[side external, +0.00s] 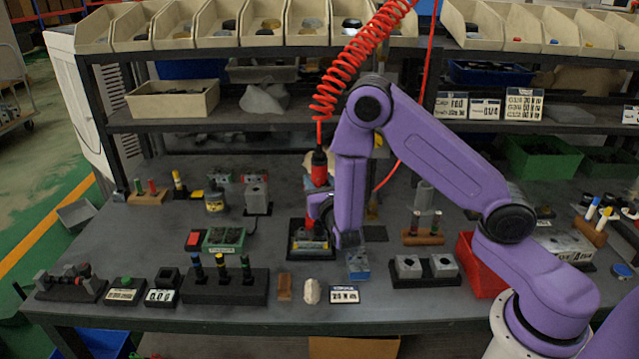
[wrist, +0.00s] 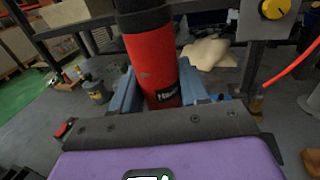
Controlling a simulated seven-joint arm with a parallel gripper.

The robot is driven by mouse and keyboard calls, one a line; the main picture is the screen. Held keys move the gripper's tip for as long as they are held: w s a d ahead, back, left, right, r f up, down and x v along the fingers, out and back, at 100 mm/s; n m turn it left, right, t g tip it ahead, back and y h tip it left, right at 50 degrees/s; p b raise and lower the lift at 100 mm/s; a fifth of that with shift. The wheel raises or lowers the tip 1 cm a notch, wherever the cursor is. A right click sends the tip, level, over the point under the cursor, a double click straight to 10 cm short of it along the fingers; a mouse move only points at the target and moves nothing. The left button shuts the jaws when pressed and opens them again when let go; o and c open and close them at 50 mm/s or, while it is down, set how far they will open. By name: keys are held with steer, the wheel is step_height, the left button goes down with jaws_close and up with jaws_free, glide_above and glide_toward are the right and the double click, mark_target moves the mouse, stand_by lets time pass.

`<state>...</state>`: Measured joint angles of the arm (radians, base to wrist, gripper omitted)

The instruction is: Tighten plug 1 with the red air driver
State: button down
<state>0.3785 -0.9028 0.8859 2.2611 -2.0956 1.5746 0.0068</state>
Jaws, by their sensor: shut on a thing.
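The red air driver (side external: 319,170) stands upright over the left-middle of the bench, with a coiled red hose running up from its top. My gripper (side external: 318,210) is shut on the air driver. In the wrist view the driver's red and black body (wrist: 153,65) sits between my blue jaws (wrist: 155,92). Below the driver is a small fixture (side external: 311,246) on a dark base, with a red part near its top. The driver's tip is hidden by my gripper, so I cannot tell whether it touches anything. I cannot make out plug 1 or its number.
A grey block (side external: 257,194) stands to the left behind, near a green tray (side external: 223,240). A dark rack (side external: 225,290) of upright drivers is at the front. Two grey blocks (side external: 425,268) and a red bin (side external: 482,268) are on the right. Shelves with bins (side external: 265,35) rise behind.

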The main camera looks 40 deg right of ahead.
steer(key=shift+d+f, duration=0.1)
steer(key=shift+f, duration=0.3)
stand_by(1.5)
steer(key=shift+r, duration=0.1)
stand_by(0.4)
